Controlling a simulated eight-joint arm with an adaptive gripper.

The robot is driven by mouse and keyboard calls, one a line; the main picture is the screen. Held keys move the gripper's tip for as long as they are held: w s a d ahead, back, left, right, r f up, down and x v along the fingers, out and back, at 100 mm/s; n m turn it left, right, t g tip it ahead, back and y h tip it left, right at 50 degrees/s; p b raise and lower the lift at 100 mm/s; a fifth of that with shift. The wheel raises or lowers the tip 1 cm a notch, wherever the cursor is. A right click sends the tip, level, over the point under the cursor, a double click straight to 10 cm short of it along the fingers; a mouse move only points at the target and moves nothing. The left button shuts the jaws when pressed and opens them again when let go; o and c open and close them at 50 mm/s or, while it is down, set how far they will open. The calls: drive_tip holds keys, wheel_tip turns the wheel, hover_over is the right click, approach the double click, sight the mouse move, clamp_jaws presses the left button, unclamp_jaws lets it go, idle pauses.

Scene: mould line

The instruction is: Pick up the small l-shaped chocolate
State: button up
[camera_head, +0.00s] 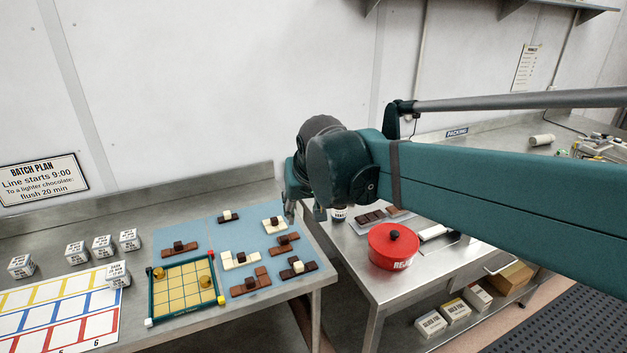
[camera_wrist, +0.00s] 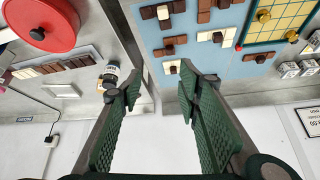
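I cannot tell for certain which is the small l-shaped chocolate. My gripper (camera_head: 304,208) is above the mat's right edge, near the white one. In the wrist view, my gripper (camera_wrist: 158,88) is open and empty. The white chocolate (camera_wrist: 173,68) shows just beyond its right finger, partly hidden.
A yellow grid board (camera_head: 185,288) with round gold pieces stands on the left table beside several labelled white blocks (camera_head: 75,251). A red lidded pot (camera_head: 393,247) and a tray of chocolate bars (camera_head: 396,214) stand on the right table. A gap separates the tables.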

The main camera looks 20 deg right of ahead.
drive_tip(key=w+d+r+m+g+h+p, duration=0.1)
drive_tip(key=w+d+m+p, duration=0.3)
drive_tip(key=w, duration=1)
drive_tip(key=w+d+g+p, duration=0.15)
drive_tip(key=w+d, duration=0.45)
drive_tip(key=w, duration=0.8)
drive_tip(key=w+d+f+m+p, duration=0.1)
drive_tip(key=w+d+f+p, duration=0.2)
drive_tip(key=w+d+f, duration=0.3)
drive_tip(key=w+d+f+m+h+p, duration=0.1)
drive_tip(key=w+d+f+m+p, duration=0.1)
drive_tip(key=w+d+f, duration=0.4)
drive_tip(key=w+f+g+p, duration=0.1)
drive_tip(key=w+f, duration=0.3)
drive_tip(key=w, duration=0.4)
drive_tip(key=shift+w+f+m+h, duration=0.25)
drive_tip(key=shift+w+m+h, duration=0.05)
drive_tip(key=shift+w, duration=0.05)
drive_tip(key=shift+d+f, duration=0.1)
drive_tip(key=shift+d, duration=0.05)
drive_tip(key=shift+x, duration=1.2)
